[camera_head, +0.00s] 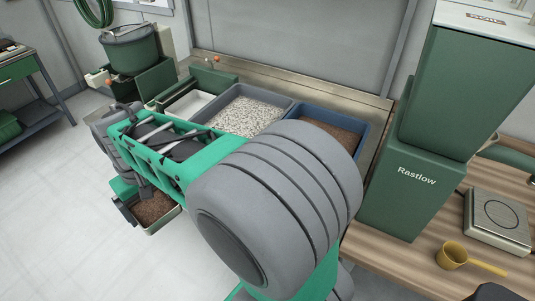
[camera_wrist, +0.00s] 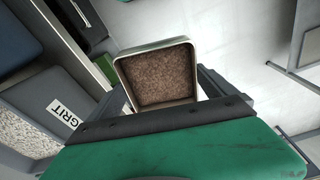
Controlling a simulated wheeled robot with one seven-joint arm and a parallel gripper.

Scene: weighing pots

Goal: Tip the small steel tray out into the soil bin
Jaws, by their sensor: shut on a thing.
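The small steel tray (camera_head: 149,211) has a pale rim and holds brown, soil-like material. It also shows in the wrist view (camera_wrist: 187,44), where its filled inside faces the camera. My gripper (camera_head: 130,203) is shut on the tray, with dark fingers at its sides in the wrist view (camera_wrist: 163,95). The tray is held out in front of the bench, with the pale floor behind it. The soil bin (camera_head: 361,127), blue with brown soil inside, stands on the bench to the right. My arm hides its near part.
A grey bin of pale grit (camera_head: 290,101) stands left of the soil bin; its "GRIT" label (camera_wrist: 62,118) shows in the wrist view. A green machine marked "Rastlow" (camera_head: 400,205) stands at the right.

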